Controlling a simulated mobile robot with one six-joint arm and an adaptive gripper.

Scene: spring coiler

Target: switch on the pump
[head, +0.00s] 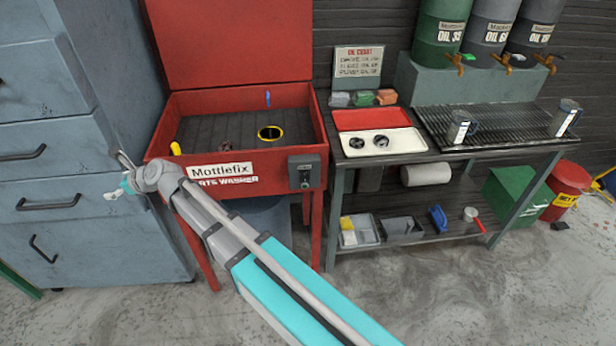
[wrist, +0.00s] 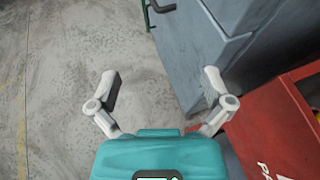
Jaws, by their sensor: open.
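The red parts washer (head: 225,183) stands left of centre in the head view with its lid up. A grey control box (head: 304,171) with a small switch or knob is on the right end of its front; the switch position is too small to tell. My gripper (head: 116,177) is at the left, in front of the blue-grey cabinet and left of the washer, well apart from the control box. In the wrist view, my gripper (wrist: 161,78) has its two fingers spread with nothing between them. The washer's red corner (wrist: 275,130) shows at the lower right there.
The blue-grey drawer cabinet (head: 55,140) stands close behind my gripper. A workbench (head: 440,150) to the right holds a red-and-white tray (head: 378,140), two mugs and a grate under oil drums. My arm crosses in front of the washer. The floor (head: 480,290) in front is clear.

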